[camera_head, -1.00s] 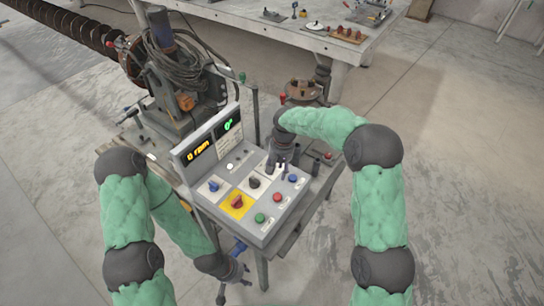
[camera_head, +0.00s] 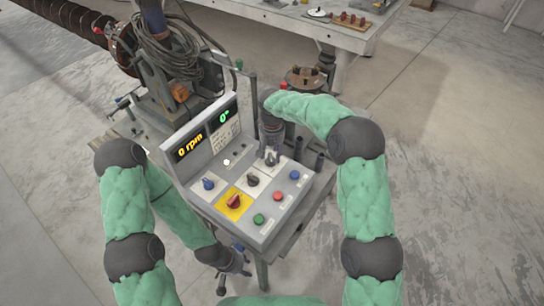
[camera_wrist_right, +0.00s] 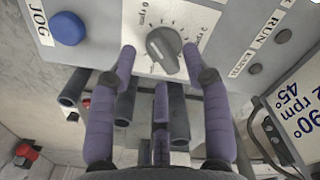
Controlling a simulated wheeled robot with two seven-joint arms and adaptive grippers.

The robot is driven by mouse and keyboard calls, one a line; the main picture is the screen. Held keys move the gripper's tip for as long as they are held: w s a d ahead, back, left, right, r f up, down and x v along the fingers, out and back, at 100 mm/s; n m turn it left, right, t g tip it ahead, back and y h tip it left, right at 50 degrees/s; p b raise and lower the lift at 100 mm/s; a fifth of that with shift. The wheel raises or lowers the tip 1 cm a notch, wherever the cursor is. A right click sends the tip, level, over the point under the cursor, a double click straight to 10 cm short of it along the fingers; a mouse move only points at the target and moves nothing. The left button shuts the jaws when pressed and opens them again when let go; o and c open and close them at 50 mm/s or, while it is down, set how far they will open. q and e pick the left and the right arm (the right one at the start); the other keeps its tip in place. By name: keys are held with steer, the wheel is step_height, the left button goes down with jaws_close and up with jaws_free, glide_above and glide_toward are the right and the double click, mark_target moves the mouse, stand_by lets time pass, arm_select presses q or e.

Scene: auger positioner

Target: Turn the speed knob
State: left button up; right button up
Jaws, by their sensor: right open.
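The speed knob (camera_wrist_right: 163,47) is a grey pointer knob on a white plate with a scale, in the right wrist view. In the head view it is mostly hidden by my right gripper (camera_head: 271,161) at the panel's upper right edge. That gripper is open; in the right wrist view its two purple fingers (camera_wrist_right: 158,54) appear on either side of the knob, with contact not clear. The control panel (camera_head: 190,203) has lit displays reading 0 rpm (camera_head: 189,147) and 0° (camera_head: 225,116). My left gripper (camera_head: 234,281) hangs below the panel's front edge, fingers apart and empty.
The blue JOG button (camera_wrist_right: 67,28) is left of the knob in the wrist view. A black knob (camera_head: 252,181), a red knob on yellow (camera_head: 234,201) and a green button (camera_head: 259,218) are close by. Dark tubes (camera_wrist_right: 127,103) stand beyond the panel edge.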

steer(key=shift+f, duration=0.95)
jaws_close()
